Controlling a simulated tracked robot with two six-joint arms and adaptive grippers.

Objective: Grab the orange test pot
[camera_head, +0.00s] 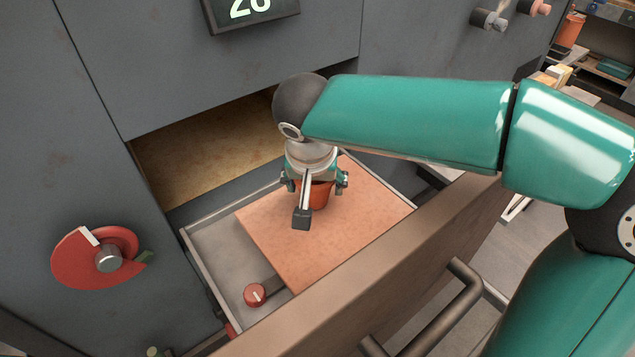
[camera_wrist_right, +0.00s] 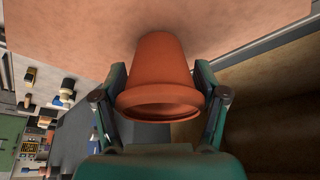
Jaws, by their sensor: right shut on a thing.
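The orange test pot (camera_head: 320,195) is in the open drawer, over the flat pinkish-orange slab, partly hidden by my right gripper in the head view. In the right wrist view the pot (camera_wrist_right: 163,75) sits between the two fingers, its open rim toward the camera. My right gripper (camera_head: 314,192) comes down from above and is shut on the pot, one finger on each side; it also shows in the right wrist view (camera_wrist_right: 163,95). I cannot tell whether the pot's base touches the slab. My left gripper is not in view.
The slab (camera_head: 375,215) lies in a grey-walled drawer (camera_head: 215,255) with a thick brown front (camera_head: 400,255) and a dark bar handle (camera_head: 465,290). A red knob (camera_head: 255,295) sits beside the slab.

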